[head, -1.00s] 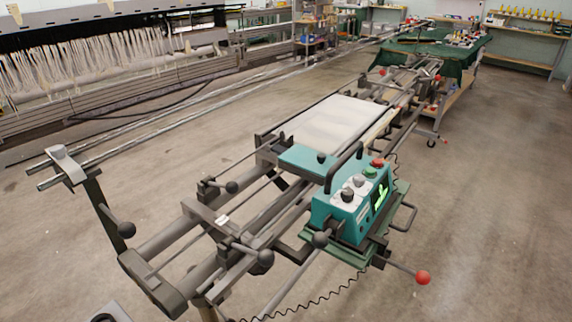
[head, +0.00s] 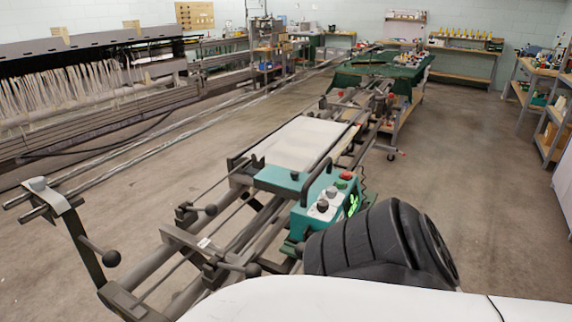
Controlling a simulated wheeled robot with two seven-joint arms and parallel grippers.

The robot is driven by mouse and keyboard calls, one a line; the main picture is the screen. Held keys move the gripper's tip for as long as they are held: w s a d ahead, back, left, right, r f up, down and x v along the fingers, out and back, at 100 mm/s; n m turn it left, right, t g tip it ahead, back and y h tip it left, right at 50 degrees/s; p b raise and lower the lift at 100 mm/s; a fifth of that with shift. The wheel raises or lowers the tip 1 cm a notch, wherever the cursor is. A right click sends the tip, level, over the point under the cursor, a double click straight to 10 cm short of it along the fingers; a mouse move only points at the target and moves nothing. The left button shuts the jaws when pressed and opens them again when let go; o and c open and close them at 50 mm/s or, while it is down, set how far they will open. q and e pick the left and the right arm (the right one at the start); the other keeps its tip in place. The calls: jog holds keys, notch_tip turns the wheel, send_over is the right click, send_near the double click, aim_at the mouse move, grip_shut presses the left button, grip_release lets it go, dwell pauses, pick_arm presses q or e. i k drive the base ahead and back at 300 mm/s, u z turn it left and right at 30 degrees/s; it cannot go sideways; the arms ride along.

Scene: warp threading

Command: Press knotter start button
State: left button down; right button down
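The knotter, a teal box (head: 303,218) with a black carry handle (head: 318,178), sits on the rails of the long frame in the head view. Its top carries a red button (head: 346,175), a small green button (head: 341,184), a pale grey knob (head: 332,192) and a black knob on a white base (head: 322,206). Part of its lit green display (head: 352,204) shows on the right face. My black ribbed arm joint and white arm link hide the knotter's lower right side. Neither of my grippers is in view, so their distance from the buttons cannot be seen.
The metal frame rails (head: 180,238) run from the near left toward a green-covered table (head: 365,75) at the back. Black ball-ended levers (head: 210,210) stick out along the frame. A loom with hanging threads (head: 70,95) stands left. The floor (head: 470,170) right of the knotter is open.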

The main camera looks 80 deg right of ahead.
aim_at(340, 184)
jog(key=k, duration=0.6)
jog(key=z, duration=0.75)
